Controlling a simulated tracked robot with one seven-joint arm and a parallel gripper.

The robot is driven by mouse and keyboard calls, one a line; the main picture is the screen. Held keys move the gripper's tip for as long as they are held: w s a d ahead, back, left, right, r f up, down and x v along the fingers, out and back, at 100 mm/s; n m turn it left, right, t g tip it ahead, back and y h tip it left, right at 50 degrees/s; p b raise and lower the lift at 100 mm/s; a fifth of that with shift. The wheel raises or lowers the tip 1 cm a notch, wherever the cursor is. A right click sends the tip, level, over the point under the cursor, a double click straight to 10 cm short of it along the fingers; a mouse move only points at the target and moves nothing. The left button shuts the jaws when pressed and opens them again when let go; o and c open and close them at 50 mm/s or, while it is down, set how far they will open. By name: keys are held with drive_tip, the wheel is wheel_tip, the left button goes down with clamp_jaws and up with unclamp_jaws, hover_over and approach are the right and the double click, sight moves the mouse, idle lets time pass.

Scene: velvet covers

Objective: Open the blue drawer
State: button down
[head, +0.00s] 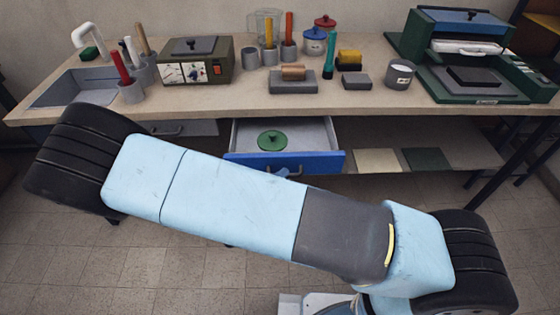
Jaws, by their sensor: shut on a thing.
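The blue drawer (322,162) is under the middle of the workbench and stands pulled out, with its grey inside showing. A round green lid with a knob (271,141) lies in it. A small blue piece, which looks like the drawer's handle (284,172), shows at the lower edge of the blue front, just above my arm. My light blue and dark grey arm crosses in front and covers the lower left of the drawer front. My gripper is hidden behind my arm, so its hold on the handle cannot be seen.
The workbench (360,105) carries a sink (75,88), several tool cups, a green box appliance (197,62), jars and a green press machine (470,55). A lower shelf (460,150) holds two flat sheets.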

drive_tip(key=shift+s+d+f, duration=0.1)
drive_tip(key=shift+s+d, duration=0.1)
drive_tip(key=shift+s, duration=1.25)
drive_tip(key=shift+s+d+f, duration=0.1)
drive_tip(key=shift+s+d, duration=0.05)
drive_tip(key=shift+s, duration=1.25)
drive_tip(key=c, duration=1.1)
unclamp_jaws()
drive_tip(key=shift+w+r, duration=0.1)
drive_tip(key=v, duration=1.4)
